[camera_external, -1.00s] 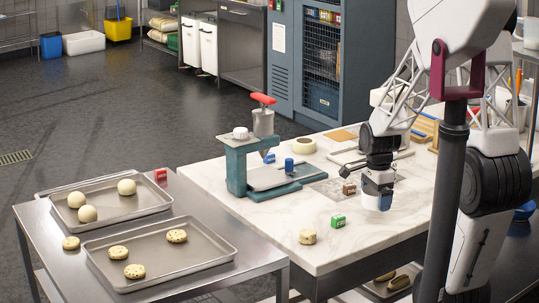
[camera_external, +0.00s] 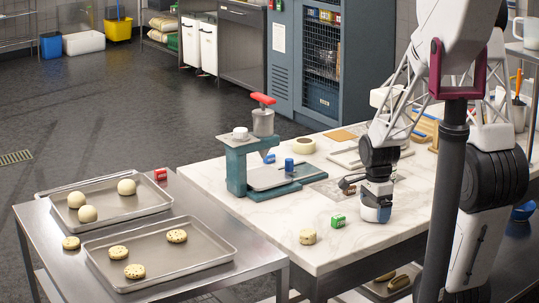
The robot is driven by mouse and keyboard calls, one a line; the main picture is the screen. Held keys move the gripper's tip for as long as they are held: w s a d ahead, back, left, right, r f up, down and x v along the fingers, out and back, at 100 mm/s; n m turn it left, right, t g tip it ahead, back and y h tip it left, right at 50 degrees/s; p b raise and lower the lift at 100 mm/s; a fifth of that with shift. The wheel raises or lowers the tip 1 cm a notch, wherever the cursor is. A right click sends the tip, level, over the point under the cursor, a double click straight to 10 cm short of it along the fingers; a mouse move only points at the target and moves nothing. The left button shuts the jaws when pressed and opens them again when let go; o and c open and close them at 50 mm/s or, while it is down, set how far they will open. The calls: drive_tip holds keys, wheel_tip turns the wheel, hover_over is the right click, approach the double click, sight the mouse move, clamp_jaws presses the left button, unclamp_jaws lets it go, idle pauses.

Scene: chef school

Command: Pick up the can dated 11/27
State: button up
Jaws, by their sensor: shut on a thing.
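Several small cans are in view: a green can (camera_external: 338,221) near the counter's front, a blue can (camera_external: 289,165) by the press, and a red can (camera_external: 160,174) on the steel table. A small brown can (camera_external: 349,190) shows just left of my gripper, partly behind a dark part of my arm's end. The dates are too small to read. My gripper (camera_external: 376,214) is low at the marble counter, right of the green can, pointing down. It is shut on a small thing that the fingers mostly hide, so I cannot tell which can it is.
A green-grey press (camera_external: 236,168) with a red handle stands left on the marble counter (camera_external: 270,225). Trays (camera_external: 160,262) of dough and cookies are on the steel table. The counter between press and front edge is mostly clear.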

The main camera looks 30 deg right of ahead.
drive_tip(key=shift+f, duration=0.1)
drive_tip(key=o, duration=0.8)
wheel_tip(320, 180, up, 12)
drive_tip(key=shift+r, duration=0.15)
idle(0.7)
drive_tip(key=s+a+r+n+t, duration=0.1)
drive_tip(key=s+a+r+n, duration=0.2)
drive_tip(key=s+a+n, duration=0.2)
drive_tip(key=s+a+r+n, duration=0.3)
drive_tip(key=s+a+n, duration=0.1)
drive_tip(key=n, duration=0.4)
drive_tip(key=s+a+r+n+t, duration=0.1)
drive_tip(key=s+a+r+n, duration=0.2)
drive_tip(key=s+a+n, duration=0.2)
drive_tip(key=shift+s+a+n+t, duration=0.3)
drive_tip(key=shift+s+n, duration=0.2)
drive_tip(key=shift+n, duration=0.7)
